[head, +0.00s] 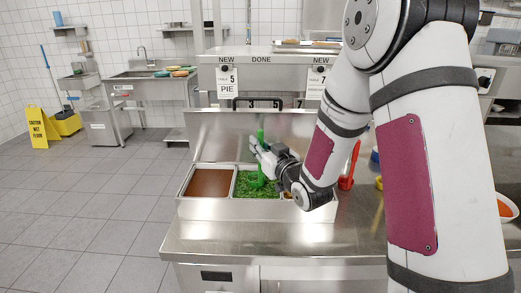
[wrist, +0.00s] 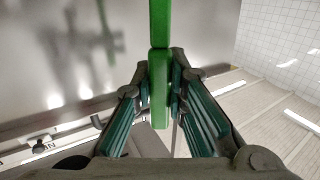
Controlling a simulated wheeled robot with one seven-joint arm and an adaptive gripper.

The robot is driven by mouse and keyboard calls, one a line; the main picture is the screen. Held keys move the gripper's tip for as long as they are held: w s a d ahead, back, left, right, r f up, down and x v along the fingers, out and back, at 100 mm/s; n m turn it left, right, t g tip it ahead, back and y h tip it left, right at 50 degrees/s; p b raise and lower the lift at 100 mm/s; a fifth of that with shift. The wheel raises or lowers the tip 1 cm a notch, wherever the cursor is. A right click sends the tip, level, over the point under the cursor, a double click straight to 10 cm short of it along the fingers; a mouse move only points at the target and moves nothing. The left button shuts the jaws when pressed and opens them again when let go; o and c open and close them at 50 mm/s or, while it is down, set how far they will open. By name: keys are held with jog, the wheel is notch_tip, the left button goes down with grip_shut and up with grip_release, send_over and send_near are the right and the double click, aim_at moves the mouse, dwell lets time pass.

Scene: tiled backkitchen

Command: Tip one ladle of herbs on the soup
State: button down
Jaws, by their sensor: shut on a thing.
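My gripper (head: 258,146) is shut on the upright handle of a green ladle (head: 260,174). In the wrist view the green handle (wrist: 159,30) stands between the two fingers (wrist: 160,88). The ladle's lower end is down at the green herbs (head: 245,187) in the middle compartment of the steel bin unit; its bowl cannot be made out among them. The soup appears as an orange-red surface in a white bowl (head: 514,207), cut off at the right edge behind my arm.
Left of the herbs is a compartment of brown filling (head: 210,182); a right compartment is mostly hidden by my wrist. A red utensil (head: 349,168) stands right of the unit. The steel counter (head: 230,238) is clear in front. A metal panel (head: 215,128) rises behind.

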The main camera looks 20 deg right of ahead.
jog(key=shift+r+p, duration=1.4)
jog(key=shift+r, duration=1.65)
jog(key=shift+s, duration=0.1)
